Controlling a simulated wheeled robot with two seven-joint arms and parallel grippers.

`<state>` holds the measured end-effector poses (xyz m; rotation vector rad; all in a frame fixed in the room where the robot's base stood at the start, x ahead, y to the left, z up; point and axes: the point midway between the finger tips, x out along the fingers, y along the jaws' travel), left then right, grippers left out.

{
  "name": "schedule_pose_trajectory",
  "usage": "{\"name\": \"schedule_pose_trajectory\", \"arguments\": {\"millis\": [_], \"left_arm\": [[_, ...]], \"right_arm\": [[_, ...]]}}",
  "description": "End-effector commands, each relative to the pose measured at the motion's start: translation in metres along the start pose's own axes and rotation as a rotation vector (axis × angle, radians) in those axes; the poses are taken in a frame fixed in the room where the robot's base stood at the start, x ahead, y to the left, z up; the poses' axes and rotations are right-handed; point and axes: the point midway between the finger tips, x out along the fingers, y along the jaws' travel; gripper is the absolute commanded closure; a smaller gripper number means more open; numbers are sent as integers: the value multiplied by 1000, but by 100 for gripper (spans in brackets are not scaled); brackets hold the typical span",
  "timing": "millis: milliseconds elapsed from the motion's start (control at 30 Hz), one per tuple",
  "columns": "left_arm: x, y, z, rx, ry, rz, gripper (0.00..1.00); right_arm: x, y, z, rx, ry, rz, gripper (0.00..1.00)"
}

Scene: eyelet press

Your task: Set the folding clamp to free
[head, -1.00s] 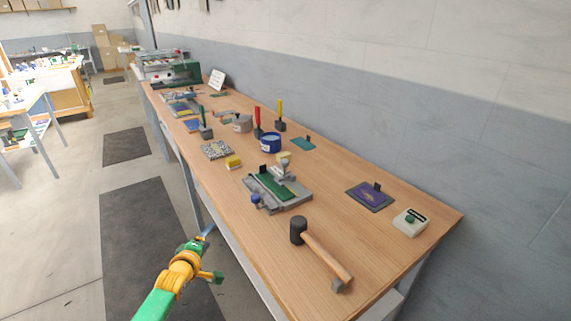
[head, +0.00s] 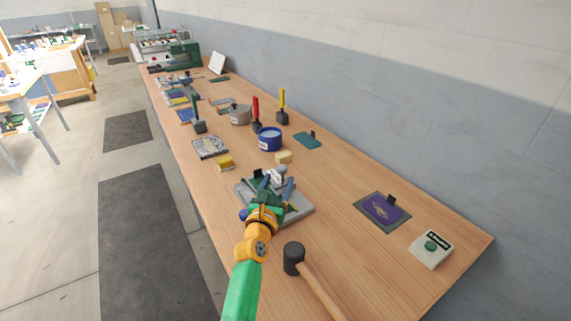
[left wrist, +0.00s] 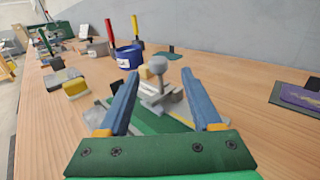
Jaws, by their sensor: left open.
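The folding clamp, a grey metal device with a green plate, stands on the wooden bench in the middle of the head view; its grey base (head: 300,209) shows beside my arm. In the left wrist view its upright grey knob and bracket (left wrist: 158,82) show between the fingers. My left gripper (head: 274,187) is over the clamp. Its two blue fingers (left wrist: 158,100) are spread apart and nothing is between their tips that I can see held. My arm hides much of the clamp's near side. My right gripper is not in view.
A black-headed mallet (head: 294,258) lies just in front of the clamp. A blue tub (head: 269,139), a yellow block (head: 225,163) and a pale yellow block (head: 283,158) stand behind it. A purple plate (head: 383,209) and a white box with a green button (head: 431,248) lie right, with clear bench between.

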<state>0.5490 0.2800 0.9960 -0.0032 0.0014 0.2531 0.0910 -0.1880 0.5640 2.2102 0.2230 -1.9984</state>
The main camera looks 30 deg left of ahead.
Motion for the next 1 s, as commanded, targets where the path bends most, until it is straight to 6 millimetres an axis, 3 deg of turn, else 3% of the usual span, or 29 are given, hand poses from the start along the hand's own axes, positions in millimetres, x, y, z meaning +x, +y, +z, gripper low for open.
{"name": "schedule_pose_trajectory", "arguments": {"millis": [133, 400, 733, 767, 1000], "left_arm": [[24, 0, -6, 0, -3, 0, 34], [59, 1, -4, 3, -2, 1, 34], [64, 1, 0, 3, 0, 2, 34], [64, 1, 0, 3, 0, 2, 37], [64, 1, 0, 4, -1, 2, 100]], "right_arm": [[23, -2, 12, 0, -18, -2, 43], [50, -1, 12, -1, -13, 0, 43], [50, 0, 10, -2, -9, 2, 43], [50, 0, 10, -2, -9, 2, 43], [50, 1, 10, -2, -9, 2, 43]]}}
